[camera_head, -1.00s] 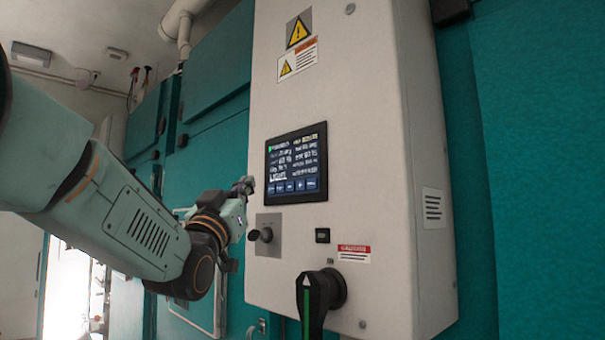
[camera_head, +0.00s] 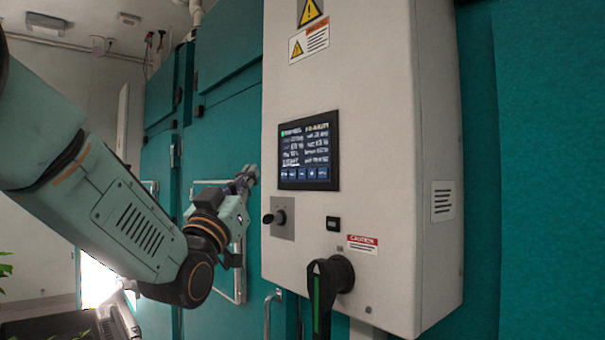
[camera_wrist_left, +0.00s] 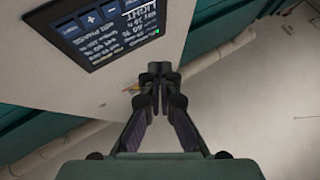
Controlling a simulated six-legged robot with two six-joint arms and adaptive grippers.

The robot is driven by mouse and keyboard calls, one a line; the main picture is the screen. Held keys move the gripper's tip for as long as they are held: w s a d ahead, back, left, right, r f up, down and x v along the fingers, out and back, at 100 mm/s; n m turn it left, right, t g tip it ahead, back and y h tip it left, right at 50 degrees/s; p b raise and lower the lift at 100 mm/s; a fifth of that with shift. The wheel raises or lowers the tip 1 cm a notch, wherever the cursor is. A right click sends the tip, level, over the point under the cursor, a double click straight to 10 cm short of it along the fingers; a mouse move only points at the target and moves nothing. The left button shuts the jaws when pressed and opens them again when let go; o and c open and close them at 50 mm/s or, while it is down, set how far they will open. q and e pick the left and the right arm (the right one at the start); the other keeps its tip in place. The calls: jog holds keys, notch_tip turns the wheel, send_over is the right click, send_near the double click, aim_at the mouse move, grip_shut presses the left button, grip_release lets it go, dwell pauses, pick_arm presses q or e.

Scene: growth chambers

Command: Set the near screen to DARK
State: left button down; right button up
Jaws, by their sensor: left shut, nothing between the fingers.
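The near screen (camera_head: 308,151) is a dark touch panel on the front of a white control box (camera_head: 385,120). It shows lines of white text and a row of blue buttons along its bottom edge; the text is too small to read surely. In the left wrist view the screen (camera_wrist_left: 100,28) appears upside down at the upper left, with plus and minus buttons and the word LIGHT. My left gripper (camera_head: 247,178) is shut and empty, just left of the screen and apart from it. Its closed fingertips (camera_wrist_left: 159,72) show in the left wrist view. My right gripper is not in view.
Teal chamber doors (camera_head: 225,110) stand behind, with a metal handle (camera_head: 268,312).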

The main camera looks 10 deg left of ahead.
aim_at(303, 174)
pick_arm(q)
jog(key=shift+w+d+p, duration=0.6)
jog(key=shift+w+d, duration=0.8)
jog(key=shift+w, duration=0.3)
jog(key=shift+w+d+p, duration=0.55)
jog(key=shift+w+d, duration=0.85)
jog(key=shift+w, duration=0.3)
jog(key=shift+s, duration=0.1)
jog(key=shift+s+r, duration=0.2)
jog(key=shift+s, duration=0.05)
jog(key=shift+w+f, duration=0.15)
jog(key=shift+w, duration=0.15)
jog(key=shift+s, duration=0.2)
jog(key=shift+d, duration=0.15)
